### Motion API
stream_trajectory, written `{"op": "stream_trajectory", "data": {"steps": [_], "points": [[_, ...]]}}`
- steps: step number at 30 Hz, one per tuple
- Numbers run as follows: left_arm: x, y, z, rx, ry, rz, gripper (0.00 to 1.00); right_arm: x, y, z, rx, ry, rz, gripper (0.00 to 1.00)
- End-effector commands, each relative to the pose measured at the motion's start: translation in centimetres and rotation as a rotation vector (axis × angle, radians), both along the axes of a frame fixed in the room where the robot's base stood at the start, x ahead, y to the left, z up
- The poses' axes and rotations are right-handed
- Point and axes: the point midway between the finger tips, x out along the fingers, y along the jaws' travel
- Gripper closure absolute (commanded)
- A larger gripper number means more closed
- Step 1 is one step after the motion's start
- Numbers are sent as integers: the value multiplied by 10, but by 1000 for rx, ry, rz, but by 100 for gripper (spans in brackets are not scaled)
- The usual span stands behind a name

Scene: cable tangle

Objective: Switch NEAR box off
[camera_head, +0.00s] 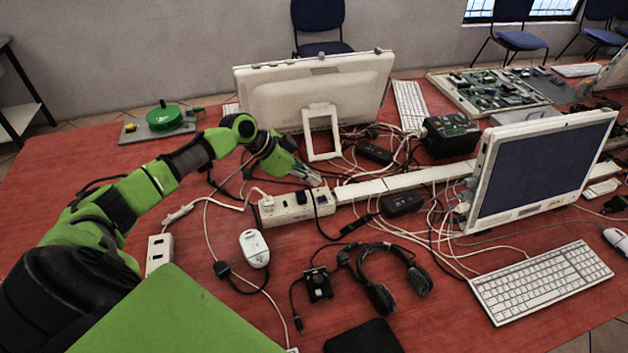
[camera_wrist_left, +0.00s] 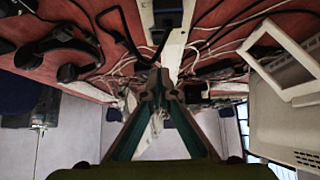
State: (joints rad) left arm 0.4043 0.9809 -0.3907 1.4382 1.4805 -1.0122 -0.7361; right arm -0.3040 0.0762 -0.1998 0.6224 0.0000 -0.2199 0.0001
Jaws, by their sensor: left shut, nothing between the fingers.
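My left gripper (camera_head: 312,178) is shut and empty. Its fingertips are just above and behind the right part of a white socket box (camera_head: 297,212) with black plugs in it. In the left wrist view the shut fingertips (camera_wrist_left: 160,82) point at a long white strip (camera_wrist_left: 172,45); contact cannot be told. A smaller white box (camera_head: 159,252) with two dark slots lies at the front left, beside my arm. No label shows which box is NEAR, and no switch position can be read. My right gripper is not in view.
Loose cables cross the table (camera_head: 225,315) around the boxes. A white monitor (camera_head: 315,90) stands behind the gripper, another (camera_head: 540,170) to the right.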

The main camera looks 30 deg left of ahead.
Motion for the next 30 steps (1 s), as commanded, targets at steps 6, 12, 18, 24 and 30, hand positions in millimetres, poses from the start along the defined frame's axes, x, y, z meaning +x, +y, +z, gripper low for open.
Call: {"op": "stream_trajectory", "data": {"steps": [6,12,18,24,30], "points": [[-33,29,20,7,6,0,100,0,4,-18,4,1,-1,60],[-48,40,36,3,5,0,100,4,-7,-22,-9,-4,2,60],[-51,42,42,1,4,-1,100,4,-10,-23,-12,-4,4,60],[-51,42,42,1,3,-1,100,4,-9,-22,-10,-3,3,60],[-51,42,42,1,3,-1,100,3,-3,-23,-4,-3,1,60]]}}
